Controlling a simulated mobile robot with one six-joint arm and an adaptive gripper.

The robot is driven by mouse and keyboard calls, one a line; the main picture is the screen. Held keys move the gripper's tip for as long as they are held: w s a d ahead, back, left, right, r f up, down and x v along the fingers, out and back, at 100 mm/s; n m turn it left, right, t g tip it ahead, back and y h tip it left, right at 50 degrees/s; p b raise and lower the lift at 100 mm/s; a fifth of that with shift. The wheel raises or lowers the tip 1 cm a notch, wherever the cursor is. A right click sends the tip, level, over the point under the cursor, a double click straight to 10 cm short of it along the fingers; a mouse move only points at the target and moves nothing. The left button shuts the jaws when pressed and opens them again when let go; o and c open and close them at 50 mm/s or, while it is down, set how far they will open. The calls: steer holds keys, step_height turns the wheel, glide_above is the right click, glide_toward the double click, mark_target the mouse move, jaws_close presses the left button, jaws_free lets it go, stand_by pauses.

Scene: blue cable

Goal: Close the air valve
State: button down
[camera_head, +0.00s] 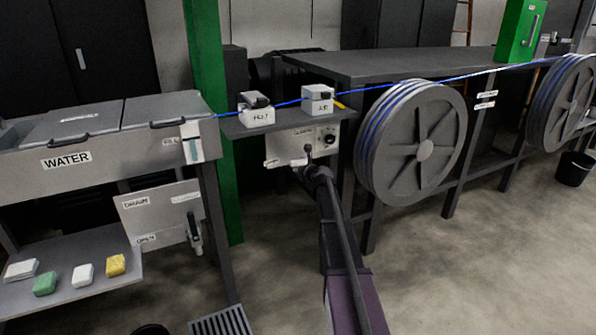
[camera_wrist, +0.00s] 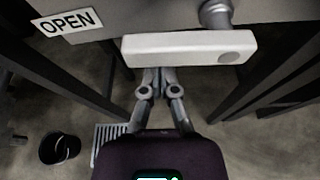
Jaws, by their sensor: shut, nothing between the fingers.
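The valve panel (camera_head: 290,143) hangs under the small shelf that carries the AIR box (camera_head: 318,99). Its white bar handle (camera_wrist: 190,48) lies roughly horizontal in the wrist view, with a grey round pivot (camera_wrist: 215,13) above its right part. An OPEN label (camera_wrist: 66,22) is on the panel to the handle's left. My gripper (camera_wrist: 157,74) is shut and empty, right at the handle's lower edge. The handle partly hides the fingertips, and I cannot tell whether they touch it. In the head view my gripper (camera_head: 306,158) is in front of the panel's lower edge.
A black knob (camera_head: 329,138) is on the panel's right. The WATER tank (camera_head: 70,158) and a DRAIN panel (camera_head: 150,215) stand left, beside a green post (camera_head: 211,110). A large cable reel (camera_head: 424,150) stands close on the right. A blue cable (camera_head: 430,82) runs above. The floor in front is mostly open.

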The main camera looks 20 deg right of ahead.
steer(key=shift+a+r+m+y+p, duration=0.1)
steer(key=shift+r+m+y+p, duration=0.25)
steer(key=shift+m, duration=0.35)
stand_by(0.6)
step_height(320, 180, up, 2)
steer(key=shift+m+y+p, duration=0.6)
steer(key=shift+m+y, duration=0.05)
steer(key=shift+m, duration=0.45)
steer(key=shift+d+r+p, duration=0.25)
steer(key=shift+r+p, duration=0.5)
steer(key=shift+r, duration=0.05)
steer(key=shift+d+r+p, duration=0.45)
steer(key=shift+r+p, duration=0.2)
steer(key=shift+p, duration=0.05)
steer(key=shift+w+d+r+p, duration=0.1)
steer(key=shift+d+r+p, duration=0.3)
steer(key=shift+d, duration=0.2)
steer(key=shift+d+r, duration=0.15)
steer(key=shift+d, duration=0.2)
steer(key=shift+d, duration=0.3)
